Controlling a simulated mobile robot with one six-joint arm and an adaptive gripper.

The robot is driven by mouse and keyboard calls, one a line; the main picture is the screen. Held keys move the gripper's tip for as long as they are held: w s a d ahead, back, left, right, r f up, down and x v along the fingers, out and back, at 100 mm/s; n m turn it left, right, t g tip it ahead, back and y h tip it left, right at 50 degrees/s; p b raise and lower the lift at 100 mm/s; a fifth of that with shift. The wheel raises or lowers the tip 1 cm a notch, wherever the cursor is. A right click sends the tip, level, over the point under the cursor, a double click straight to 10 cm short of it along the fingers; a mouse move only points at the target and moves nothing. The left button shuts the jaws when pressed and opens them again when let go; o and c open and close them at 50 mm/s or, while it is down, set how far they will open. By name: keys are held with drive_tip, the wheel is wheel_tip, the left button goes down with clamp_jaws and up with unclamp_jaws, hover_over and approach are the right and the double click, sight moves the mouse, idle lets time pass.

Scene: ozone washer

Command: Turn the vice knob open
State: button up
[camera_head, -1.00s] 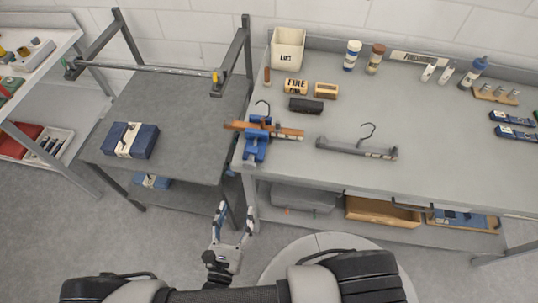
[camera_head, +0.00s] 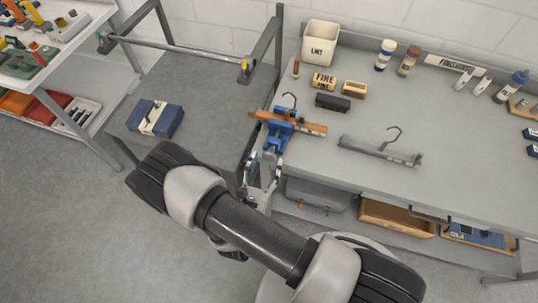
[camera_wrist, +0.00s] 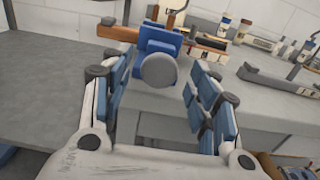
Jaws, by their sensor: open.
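The blue vice (camera_head: 277,136) sits at the left front corner of the workbench, with a brown wooden bar (camera_head: 308,127) held across it. In the wrist view the vice's round grey knob (camera_wrist: 159,70) faces me, in front of the blue vice body (camera_wrist: 160,40). My gripper (camera_head: 262,168) is just below and in front of the vice. In the wrist view my gripper (camera_wrist: 157,90) is open, its blue-padded fingers on either side of the knob's line. The knob appears beyond or near the fingertips; contact is not visible. The head view does not show the knob clearly.
On the workbench (camera_head: 460,190) lie a grey hanger-like bar (camera_head: 380,151), sanding blocks (camera_head: 323,81), a white bin (camera_head: 320,42) and bottles (camera_head: 409,60). A grey cart (camera_head: 205,90) with a blue-and-white package (camera_head: 155,118) stands to the left.

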sight(269, 157)
drive_tip(key=shift+x, duration=1.75)
drive_tip(key=shift+c, duration=0.4)
drive_tip(key=c, duration=1)
